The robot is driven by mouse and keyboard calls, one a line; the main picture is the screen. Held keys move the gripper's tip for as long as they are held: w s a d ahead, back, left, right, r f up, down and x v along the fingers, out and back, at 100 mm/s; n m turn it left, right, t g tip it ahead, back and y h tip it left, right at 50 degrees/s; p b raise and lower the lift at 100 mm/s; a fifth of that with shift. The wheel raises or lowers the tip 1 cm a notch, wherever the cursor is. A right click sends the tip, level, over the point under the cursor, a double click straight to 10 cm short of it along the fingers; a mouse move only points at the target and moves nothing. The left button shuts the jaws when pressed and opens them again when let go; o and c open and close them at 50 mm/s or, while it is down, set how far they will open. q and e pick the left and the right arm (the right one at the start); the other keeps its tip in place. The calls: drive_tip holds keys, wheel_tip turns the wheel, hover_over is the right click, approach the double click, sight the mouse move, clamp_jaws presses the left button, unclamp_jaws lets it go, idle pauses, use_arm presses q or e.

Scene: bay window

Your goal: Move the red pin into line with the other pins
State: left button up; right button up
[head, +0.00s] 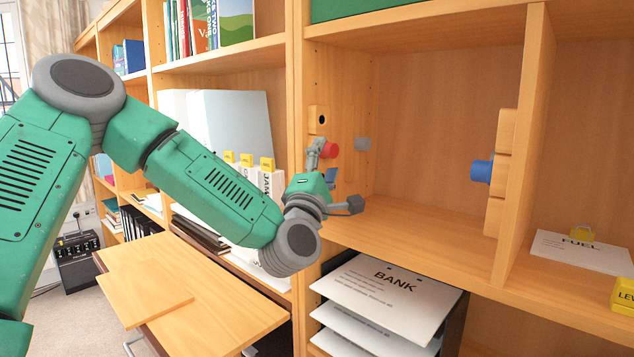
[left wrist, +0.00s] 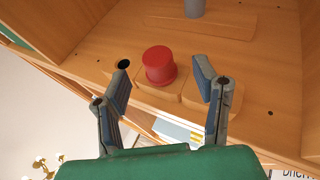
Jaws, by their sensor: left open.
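The red pin (head: 330,150) sticks out from the left side wall of the open shelf compartment. In the left wrist view the red pin (left wrist: 159,65) stands on a wooden block, beside a dark round hole (left wrist: 123,64). A grey pin (head: 362,144) is on the same wall, deeper in; it also shows in the left wrist view (left wrist: 194,8). A blue pin (head: 482,171) sticks out from the opposite divider. My left gripper (head: 325,164) is open, with its fingers on either side of the red pin and a visible gap to each. My right gripper is not in view.
The compartment floor (head: 430,225) is clear. Below it lie BANK papers (head: 385,285). A FUEL paper (head: 578,250) lies in the right compartment. Yellow-tagged white files (head: 270,180) stand behind my left arm. A wooden desk leaf (head: 215,310) juts out below.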

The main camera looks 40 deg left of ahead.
use_arm(q)
drive_tip(key=v, duration=0.9)
drive_tip(key=shift+f, duration=0.2)
drive_tip(key=shift+s+a, duration=0.1)
drive_tip(key=s+d+f+m+g+h, duration=0.1)
drive_tip(key=d+f+m+g+h, duration=0.3)
drive_tip(key=f, duration=0.6)
drive_tip(key=s+d+f+m+g+h, duration=0.1)
drive_tip(key=d+f+m+g+h, duration=0.15)
drive_tip(key=f+m, duration=0.5)
drive_tip(key=s+d+f+m+g+h, duration=0.1)
drive_tip(key=d+f+m+g+h, duration=0.2)
drive_tip(key=f, duration=0.9)
drive_tip(key=s+d+f+m+g+b, duration=0.15)
drive_tip(key=s+f+m+g, duration=0.45)
drive_tip(key=s+f, duration=0.7)
drive_tip(key=s+a+f+m+g, duration=0.1)
drive_tip(key=s+f+m+g, duration=0.1)
drive_tip(key=s, duration=0.4)
drive_tip(key=s+a+f+m+g+y, duration=0.1)
drive_tip(key=s+f+m+g, duration=0.1)
drive_tip(key=s+f+g, duration=0.2)
drive_tip(key=s+f, duration=0.2)
drive_tip(key=s, duration=0.1)
drive_tip(key=shift+f, duration=0.4)
